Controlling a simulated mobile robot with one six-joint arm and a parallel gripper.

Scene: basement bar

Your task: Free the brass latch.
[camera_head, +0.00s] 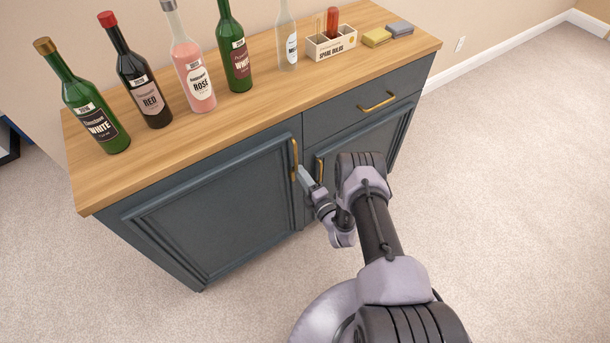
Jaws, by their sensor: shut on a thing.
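The dark blue-grey cabinet (215,215) has a closed-looking left door with an upright brass handle (294,158) near its right edge. A second upright brass handle (320,168) is on the right door, partly behind my arm. No separate brass latch can be told apart from these handles. My gripper (301,174) is at the lower part of the left door's handle and is shut on it. The exact contact of the fingertips is small and partly hidden.
Several bottles stand along the wooden top (245,108). A drawer with a brass handle (377,102) is above the right door. The carpet in front is clear.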

